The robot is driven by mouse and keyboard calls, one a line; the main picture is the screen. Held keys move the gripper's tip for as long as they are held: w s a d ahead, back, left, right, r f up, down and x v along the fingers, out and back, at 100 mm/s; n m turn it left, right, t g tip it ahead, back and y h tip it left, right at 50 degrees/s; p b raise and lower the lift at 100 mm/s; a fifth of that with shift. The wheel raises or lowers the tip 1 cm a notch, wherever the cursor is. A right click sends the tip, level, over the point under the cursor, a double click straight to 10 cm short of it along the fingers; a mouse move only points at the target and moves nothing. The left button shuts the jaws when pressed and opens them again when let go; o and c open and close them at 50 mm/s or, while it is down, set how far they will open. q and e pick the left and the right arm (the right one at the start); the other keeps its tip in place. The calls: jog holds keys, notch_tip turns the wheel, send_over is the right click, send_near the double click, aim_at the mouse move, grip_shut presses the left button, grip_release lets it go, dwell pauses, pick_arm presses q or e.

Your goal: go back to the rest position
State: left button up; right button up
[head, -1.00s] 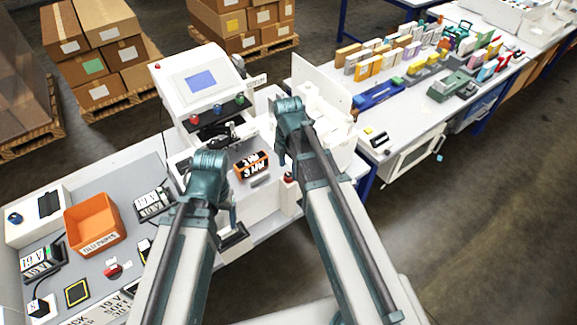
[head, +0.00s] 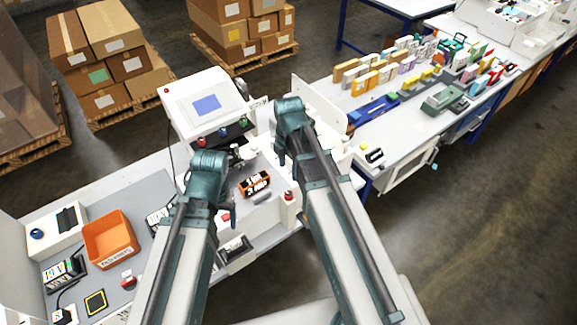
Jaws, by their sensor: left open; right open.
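My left gripper (head: 231,197) is at the end of the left arm, over the front of the white plotter machine (head: 180,98). My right gripper (head: 281,150) is at the end of the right arm, a little farther back and to the right. Both are small and partly hidden by my own wrists, and nothing shows held in either. An orange block with a black-and-white label (head: 255,183) sits on the machine between the two arms, apart from both grippers as far as I can see.
An orange bin (head: 110,240) and several small devices stand on the left bench. A white bench (head: 400,128) with rows of small colored boxes is at the right. Stacked cartons (head: 112,50) stand behind. The floor (head: 480,230) at the right is clear.

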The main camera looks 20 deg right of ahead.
jog(key=s+a+f+m+b, duration=0.5)
jog(key=s+f+m+b, duration=0.1)
jog(key=f+m+b, duration=0.2)
jog(key=s+a+f+m+h+b, duration=0.1)
jog(key=s+a+f+m+b, duration=0.4)
jog(key=m, duration=0.5)
notch_tip(320, 180, down, 3)
jog(key=s+b, duration=0.2)
jog(key=b, duration=0.1)
jog(key=shift+a, duration=0.3)
